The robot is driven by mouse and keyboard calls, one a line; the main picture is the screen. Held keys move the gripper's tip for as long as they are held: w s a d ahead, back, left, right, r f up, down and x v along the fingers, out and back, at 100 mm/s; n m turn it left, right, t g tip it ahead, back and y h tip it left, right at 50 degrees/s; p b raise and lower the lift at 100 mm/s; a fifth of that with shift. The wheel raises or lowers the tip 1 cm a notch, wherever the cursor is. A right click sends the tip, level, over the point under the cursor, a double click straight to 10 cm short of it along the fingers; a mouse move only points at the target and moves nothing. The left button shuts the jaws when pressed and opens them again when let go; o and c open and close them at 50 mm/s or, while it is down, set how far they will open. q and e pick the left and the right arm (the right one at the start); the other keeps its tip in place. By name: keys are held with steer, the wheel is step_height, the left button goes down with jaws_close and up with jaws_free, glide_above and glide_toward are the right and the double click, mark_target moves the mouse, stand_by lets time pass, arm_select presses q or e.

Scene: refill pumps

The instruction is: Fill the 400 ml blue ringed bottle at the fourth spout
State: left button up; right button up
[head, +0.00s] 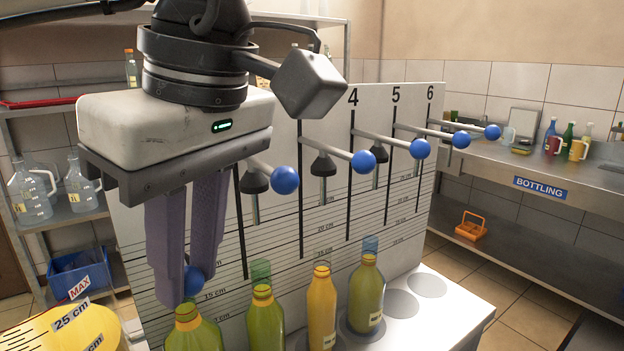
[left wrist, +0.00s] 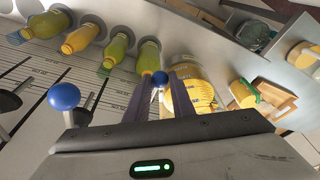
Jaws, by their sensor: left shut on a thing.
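The bottle with a blue neck (head: 370,244) stands upright below the fourth lever, with yellow-green contents; it also shows in the left wrist view (left wrist: 47,22). The fourth lever's blue knob (head: 420,149) is raised, under the number 4. My left gripper (head: 188,284) points down at the far left of the row, well away from that bottle. Its purple fingers are shut on a blue knob (head: 193,279), which sits lower than the other knobs; it shows between the fingertips in the left wrist view (left wrist: 160,78). My right gripper is not in view.
Three more bottles stand left of the blue one: yellow-green (head: 195,334), green (head: 265,318) and yellow (head: 322,306). Empty round wells (head: 401,303) lie to its right. A yellow container (head: 75,332) marked MAX is at lower left. A bottling counter (head: 540,185) stands at the right.

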arm_select(q)
step_height(320, 180, up, 7)
steer(key=p, duration=0.5)
steer(key=shift+f+p, duration=0.1)
steer(key=shift+p, duration=0.25)
steer(key=shift+r, duration=0.2)
steer(key=o, duration=0.9)
steer(key=shift+f, duration=0.1)
steer(key=v, duration=0.5)
steer(key=a+v, duration=0.1)
steer(key=v, duration=1.1)
steer(key=shift+w+a+r, duration=0.25)
steer(key=shift+w, duration=0.05)
